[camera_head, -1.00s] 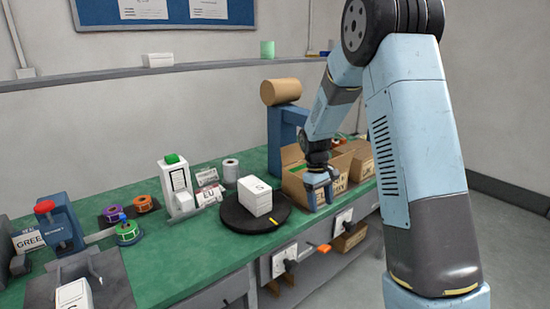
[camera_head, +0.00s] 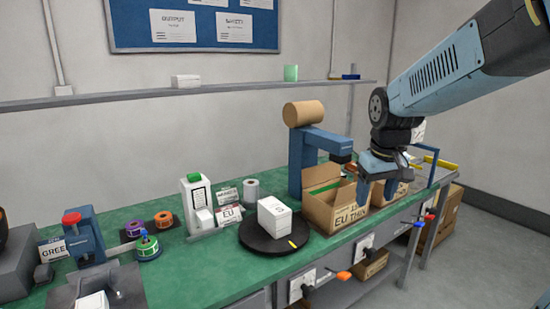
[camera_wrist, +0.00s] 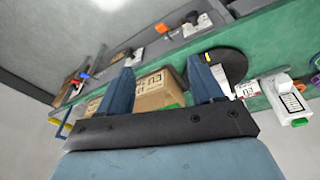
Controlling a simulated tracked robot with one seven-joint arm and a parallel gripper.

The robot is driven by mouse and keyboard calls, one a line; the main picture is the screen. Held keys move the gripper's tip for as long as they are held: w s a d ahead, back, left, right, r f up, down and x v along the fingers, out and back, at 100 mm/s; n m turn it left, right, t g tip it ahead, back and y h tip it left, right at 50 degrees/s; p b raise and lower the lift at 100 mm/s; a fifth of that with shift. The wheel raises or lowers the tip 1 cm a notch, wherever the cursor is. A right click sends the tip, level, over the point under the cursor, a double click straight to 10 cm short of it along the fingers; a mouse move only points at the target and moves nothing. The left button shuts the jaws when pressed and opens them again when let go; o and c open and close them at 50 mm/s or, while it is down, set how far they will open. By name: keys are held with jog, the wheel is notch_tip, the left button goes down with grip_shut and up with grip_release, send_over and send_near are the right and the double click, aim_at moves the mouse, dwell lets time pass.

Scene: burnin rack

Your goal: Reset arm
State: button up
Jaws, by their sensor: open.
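My gripper (camera_head: 377,188) is open and empty. It hangs in the air in front of the cardboard boxes at the right part of the green bench. Its two blue fingers also show spread apart in the wrist view (camera_wrist: 161,75). An open cardboard box (camera_head: 334,212) marked EU stands on the bench just left of the gripper in the head view. It shows between and behind the fingers in the wrist view (camera_wrist: 157,95). A second cardboard box (camera_head: 402,190) is partly hidden behind the gripper.
A white box (camera_head: 275,217) sits on a black turntable (camera_head: 262,240). A blue post with a cardboard-coloured roll (camera_head: 304,113) stands behind the EU box. A white device (camera_head: 196,204) and label spools (camera_head: 147,247) are farther left. Air above the bench's left half is clear.

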jog(key=s+r+m+t, duration=0.2)
jog(key=s+r+t, duration=0.1)
jog(key=s, duration=1.1)
jog(key=shift+s+d+r, duration=0.15)
jog(key=shift+s+r, duration=0.15)
jog(key=shift+r, duration=0.2)
jog(key=shift+c, duration=0.4)
dwell(0.7)
